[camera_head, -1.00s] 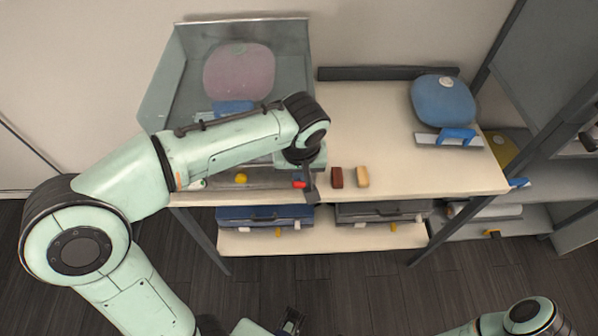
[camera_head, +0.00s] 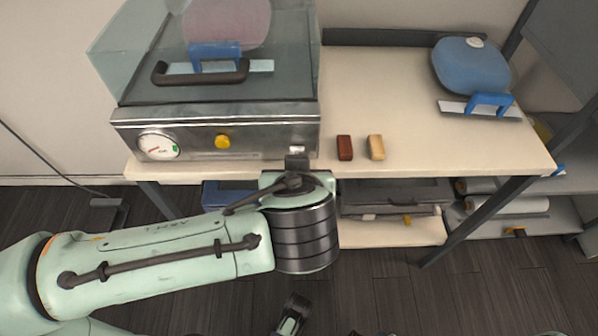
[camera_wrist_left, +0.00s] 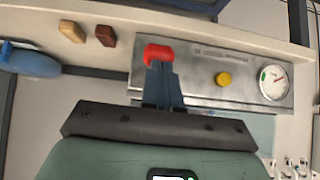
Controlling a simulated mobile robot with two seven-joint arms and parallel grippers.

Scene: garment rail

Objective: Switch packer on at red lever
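The packer's steel front panel (camera_head: 255,138) has a dial, a yellow button and a small white mount (camera_head: 296,149) at its right end. The red lever (camera_wrist_left: 158,53) shows in the left wrist view on that panel. In the head view the red lever is hidden behind my left gripper (camera_head: 297,162), which is at the panel's right end. In the left wrist view its fingers (camera_wrist_left: 162,68) are together, with their tips over the lever's lower part; I cannot tell whether they touch it. Part of my right gripper (camera_head: 291,313) shows at the bottom; its fingers are unclear.
A dark red block (camera_head: 344,147) and a tan block (camera_head: 376,147) lie right of the packer. A blue bag (camera_head: 470,65) lies farther right. The table middle is clear.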

